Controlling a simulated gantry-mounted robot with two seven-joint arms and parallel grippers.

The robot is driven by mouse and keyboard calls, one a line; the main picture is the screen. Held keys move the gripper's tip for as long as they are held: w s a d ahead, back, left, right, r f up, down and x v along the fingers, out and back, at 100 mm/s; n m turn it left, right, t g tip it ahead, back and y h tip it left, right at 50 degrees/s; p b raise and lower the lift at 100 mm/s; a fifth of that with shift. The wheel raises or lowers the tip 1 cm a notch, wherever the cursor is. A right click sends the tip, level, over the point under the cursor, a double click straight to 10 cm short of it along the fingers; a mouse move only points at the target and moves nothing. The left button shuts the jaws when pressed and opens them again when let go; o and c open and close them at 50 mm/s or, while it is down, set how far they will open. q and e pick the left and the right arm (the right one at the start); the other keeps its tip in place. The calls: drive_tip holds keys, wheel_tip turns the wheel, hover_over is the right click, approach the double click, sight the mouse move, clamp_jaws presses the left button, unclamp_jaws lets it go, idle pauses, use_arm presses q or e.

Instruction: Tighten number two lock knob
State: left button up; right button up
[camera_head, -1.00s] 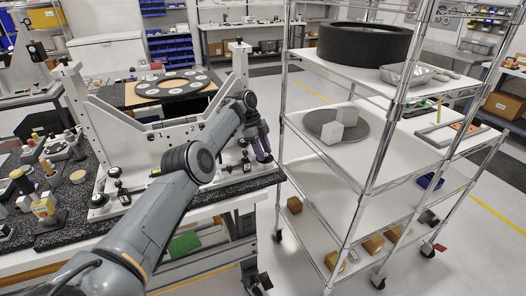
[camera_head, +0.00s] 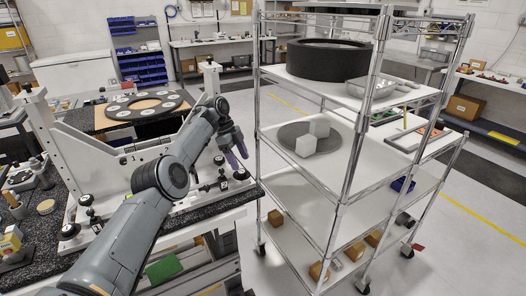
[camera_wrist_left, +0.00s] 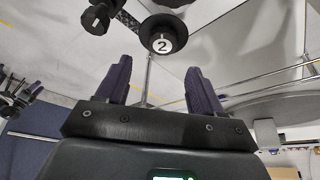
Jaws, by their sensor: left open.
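The number two lock knob (camera_wrist_left: 163,38) is a round black knob with a white face marked "2". In the left wrist view it is just beyond my fingertips, between them sideways and apart from them. My left gripper (camera_wrist_left: 160,82) has its two purple fingers spread with nothing between them. In the head view my left gripper (camera_head: 238,150) hangs over the right end of the white mirror fixture (camera_head: 105,175). There I cannot tell which black knob is number two. My right gripper is not in view.
A dark ring with round white pads (camera_head: 140,106) lies behind the fixture. Another black knob (camera_wrist_left: 97,18) is beside number two.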

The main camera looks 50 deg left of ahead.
use_arm(q)
drive_tip(key=shift+w+d+r, duration=0.2)
drive_tip(key=shift+d, duration=0.2)
drive_tip(key=w+d+r, duration=0.3)
drive_tip(key=d+r, duration=0.3)
drive_tip(key=d, duration=0.4)
drive_tip(key=shift+w+r, duration=0.15)
drive_tip(key=shift+r, duration=0.05)
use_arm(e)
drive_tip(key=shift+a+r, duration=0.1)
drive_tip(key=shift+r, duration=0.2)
use_arm(q)
drive_tip(key=shift+p, duration=0.35)
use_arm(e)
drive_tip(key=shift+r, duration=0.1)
